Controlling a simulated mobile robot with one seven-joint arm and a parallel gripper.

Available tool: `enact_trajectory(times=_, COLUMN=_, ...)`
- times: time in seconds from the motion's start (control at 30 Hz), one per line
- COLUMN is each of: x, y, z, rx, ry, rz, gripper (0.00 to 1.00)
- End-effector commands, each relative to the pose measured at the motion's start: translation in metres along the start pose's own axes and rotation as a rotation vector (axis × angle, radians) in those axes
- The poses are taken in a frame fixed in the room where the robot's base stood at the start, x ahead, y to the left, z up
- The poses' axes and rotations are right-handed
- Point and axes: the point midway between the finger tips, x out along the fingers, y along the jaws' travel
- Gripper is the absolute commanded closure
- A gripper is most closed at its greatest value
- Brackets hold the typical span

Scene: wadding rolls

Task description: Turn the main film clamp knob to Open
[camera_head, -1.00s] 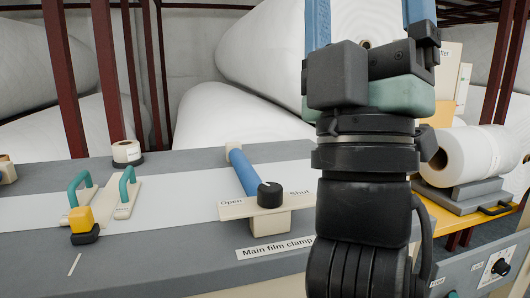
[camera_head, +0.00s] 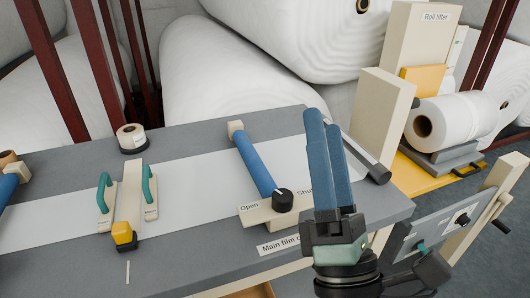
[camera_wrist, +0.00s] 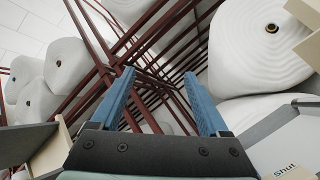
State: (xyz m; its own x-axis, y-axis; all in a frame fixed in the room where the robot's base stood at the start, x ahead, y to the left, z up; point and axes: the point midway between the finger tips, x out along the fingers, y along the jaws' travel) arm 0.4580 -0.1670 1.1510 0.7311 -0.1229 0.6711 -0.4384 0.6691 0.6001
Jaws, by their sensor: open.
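The main film clamp knob (camera_head: 283,200) is a round black knob with a light mark. It sits at the near end of the blue clamp bar (camera_head: 257,165), on a cream plate (camera_head: 258,215) marked Open on the left and Shut on the right. The mark's direction is too small to tell. My gripper (camera_head: 315,115) has two blue fingers pointing up, just right of the knob and apart from it, partly covering the Shut label and the "Main film clamp" label. In the wrist view my gripper (camera_wrist: 158,75) is open and empty, with the Shut label (camera_wrist: 285,168) at the lower right.
Two teal handles (camera_head: 105,192) and a yellow-ended block (camera_head: 123,234) stand left on the grey bench. A tape roll (camera_head: 131,137) is behind them. At right are the roll lifter (camera_head: 424,35), a white roll (camera_head: 455,122) and a panel with a crank. Large white rolls fill the back.

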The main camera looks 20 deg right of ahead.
Motion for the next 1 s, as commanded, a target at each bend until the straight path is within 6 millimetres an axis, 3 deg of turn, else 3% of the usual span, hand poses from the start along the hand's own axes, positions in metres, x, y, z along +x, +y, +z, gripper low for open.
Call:
enact_trajectory(times=0.07, x=-0.01, y=-0.018, z=-0.004, rx=-0.265, ry=0.139, rz=-0.08, gripper=0.21)
enact_trajectory(times=0.2, x=-0.061, y=-0.058, z=-0.031, rx=-0.602, ry=0.421, rz=-0.159, gripper=0.21)
enact_trajectory(times=0.4, x=-0.124, y=-0.087, z=-0.057, rx=-0.802, ry=0.703, rz=-0.19, gripper=0.21)
enact_trajectory(times=0.5, x=-0.136, y=-0.092, z=-0.064, rx=-0.828, ry=0.752, rz=-0.189, gripper=0.21)
enact_trajectory(times=0.67, x=-0.126, y=-0.1, z=-0.073, rx=-0.833, ry=0.757, rz=-0.185, gripper=0.21)
enact_trajectory(times=1.0, x=-0.074, y=-0.13, z=-0.109, rx=-0.833, ry=0.755, rz=-0.186, gripper=0.21)
